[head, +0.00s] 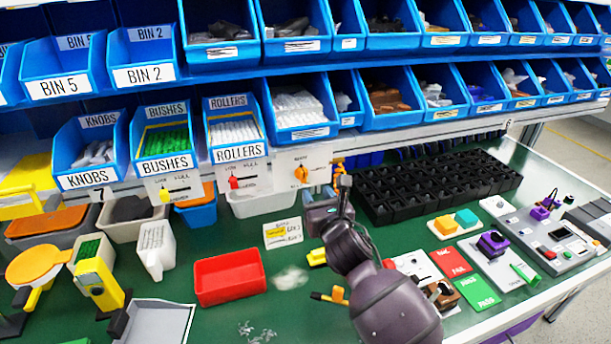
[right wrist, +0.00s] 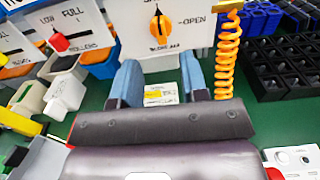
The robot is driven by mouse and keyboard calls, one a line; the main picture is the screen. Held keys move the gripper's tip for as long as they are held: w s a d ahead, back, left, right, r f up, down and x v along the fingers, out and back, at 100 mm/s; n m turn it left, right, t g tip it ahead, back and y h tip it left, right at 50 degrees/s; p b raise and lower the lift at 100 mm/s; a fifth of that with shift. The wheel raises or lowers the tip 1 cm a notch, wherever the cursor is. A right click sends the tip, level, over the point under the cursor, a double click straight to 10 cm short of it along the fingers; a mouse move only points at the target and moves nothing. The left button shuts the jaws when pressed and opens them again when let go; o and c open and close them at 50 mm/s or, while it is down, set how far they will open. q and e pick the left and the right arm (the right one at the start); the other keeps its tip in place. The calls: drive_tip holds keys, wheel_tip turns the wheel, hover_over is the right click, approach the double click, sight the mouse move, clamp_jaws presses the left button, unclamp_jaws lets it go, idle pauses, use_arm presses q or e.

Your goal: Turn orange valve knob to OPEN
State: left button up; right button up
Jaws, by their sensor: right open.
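The orange valve knob (head: 301,174) is on a white panel (head: 318,160) below the blue bins. In the right wrist view the knob (right wrist: 160,27) stands upright, its long axis roughly vertical, and the word OPEN (right wrist: 194,21) is printed to its right. The other lettering is too small to read surely. My right gripper (head: 322,207) is in front of and below the panel. In the right wrist view its two blue-grey fingers (right wrist: 160,76) are spread, with nothing between them, apart from the knob. My left gripper is not in view.
An orange coiled cord (right wrist: 228,50) hangs right of the panel. A red tray (head: 230,279) and a labelled card (head: 283,233) lie on the green bench. Black bin grids (head: 430,185) stand at right. Red and yellow pointers on neighbouring cards sit left of the knob.

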sight(304, 173)
drive_tip(key=x, duration=0.9)
drive_tip(key=shift+s, duration=0.1)
clamp_jaws()
